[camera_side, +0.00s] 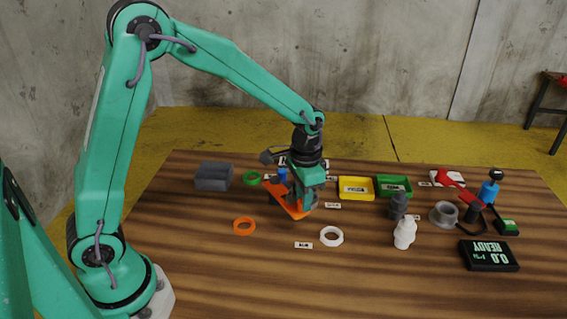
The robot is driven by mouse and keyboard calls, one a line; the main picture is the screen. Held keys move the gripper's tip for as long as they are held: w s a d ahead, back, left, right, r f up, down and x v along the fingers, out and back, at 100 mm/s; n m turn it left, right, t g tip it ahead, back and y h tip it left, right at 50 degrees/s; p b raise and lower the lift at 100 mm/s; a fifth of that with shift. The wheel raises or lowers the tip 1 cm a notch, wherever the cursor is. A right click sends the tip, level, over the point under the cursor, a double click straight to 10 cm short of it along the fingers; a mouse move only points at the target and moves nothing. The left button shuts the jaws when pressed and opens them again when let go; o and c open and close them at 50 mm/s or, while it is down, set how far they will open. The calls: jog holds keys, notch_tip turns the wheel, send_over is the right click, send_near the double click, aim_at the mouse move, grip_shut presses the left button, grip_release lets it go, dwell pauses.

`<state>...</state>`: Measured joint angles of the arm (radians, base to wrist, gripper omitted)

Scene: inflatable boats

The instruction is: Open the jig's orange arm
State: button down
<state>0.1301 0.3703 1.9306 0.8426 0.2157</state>
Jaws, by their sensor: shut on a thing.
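The jig's orange arm (283,199) is a flat orange bar slanting over the table near the middle of the side view. My gripper (296,206) points down at it and is shut on it. The gripper's body hides part of the bar and most of the jig beneath. I cannot tell how far the arm is swung from the jig. A small blue part (282,175) shows just behind the bar.
An orange ring (244,227) and a white ring (332,236) lie in front. A grey block (213,177) and green ring (251,178) are left. Yellow (356,198) and green trays (394,194), a white bottle (404,233) and a black display (488,256) stand right.

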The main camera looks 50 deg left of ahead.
jog(key=shift+s+a+r+m, duration=0.15)
jog(key=shift+s+r+m, duration=0.05)
jog(key=shift+s+m, duration=0.65)
jog(key=shift+s, duration=0.1)
jog(key=c, duration=1.5)
grip_release()
jog(key=shift+f, duration=0.1)
jog(key=shift+o, duration=0.2)
notch_tip(320, 180, up, 8)
jog(key=shift+s+a, duration=0.1)
